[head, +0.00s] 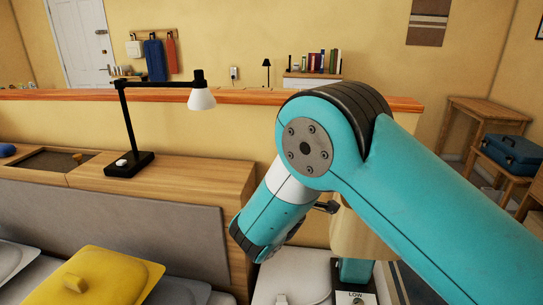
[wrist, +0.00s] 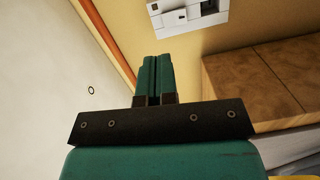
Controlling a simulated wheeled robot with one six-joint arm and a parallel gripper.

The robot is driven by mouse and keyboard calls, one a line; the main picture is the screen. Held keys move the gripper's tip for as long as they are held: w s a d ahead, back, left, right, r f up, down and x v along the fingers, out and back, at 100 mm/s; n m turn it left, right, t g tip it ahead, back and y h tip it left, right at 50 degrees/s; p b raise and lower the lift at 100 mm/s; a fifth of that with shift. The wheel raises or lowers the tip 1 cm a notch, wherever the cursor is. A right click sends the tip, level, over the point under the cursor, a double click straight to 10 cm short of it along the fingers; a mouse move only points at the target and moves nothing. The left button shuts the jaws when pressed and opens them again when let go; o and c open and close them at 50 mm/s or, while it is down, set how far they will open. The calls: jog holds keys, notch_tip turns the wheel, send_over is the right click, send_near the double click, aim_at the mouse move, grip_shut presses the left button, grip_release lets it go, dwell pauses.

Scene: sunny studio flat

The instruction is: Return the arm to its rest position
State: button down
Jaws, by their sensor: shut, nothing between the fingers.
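My teal arm (head: 440,205) fills the right of the head view, bent at a large joint, with its lower link reaching down to the left. My gripper (wrist: 159,60) shows in the wrist view with its two teal fingers together. Nothing is between them. It points toward a yellow wall, below a white wall fitting (wrist: 190,14), and touches nothing that I can see. In the head view I cannot clearly make out the fingers behind the arm.
A black desk lamp (head: 128,125) with a white shade stands on a wooden cabinet (head: 195,178) at left. A wooden-topped low wall (head: 60,95) runs behind. Yellow (head: 105,275) and white (head: 292,277) lidded items are below. A blue case (head: 512,152) sits on a stool at right.

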jog(key=s+d+r+m+g+y, duration=0.2)
jog(key=s+d+m+g, duration=0.5)
jog(key=s+g, duration=0.15)
jog(key=s+a+r+g+y, duration=0.1)
jog(key=s+r+g+y, duration=0.1)
jog(key=s, duration=0.7)
jog(key=s+a+r+g+y, duration=0.1)
jog(key=s+r+g+y, duration=0.1)
jog(key=s, duration=0.8)
jog(key=s+a+r+g+y, duration=0.1)
jog(key=s+r+g+y, duration=0.1)
jog(key=s, duration=0.8)
jog(key=shift+a+r+g+y, duration=0.25)
jog(key=shift+r+g+y, duration=0.25)
jog(key=shift+g, duration=0.55)
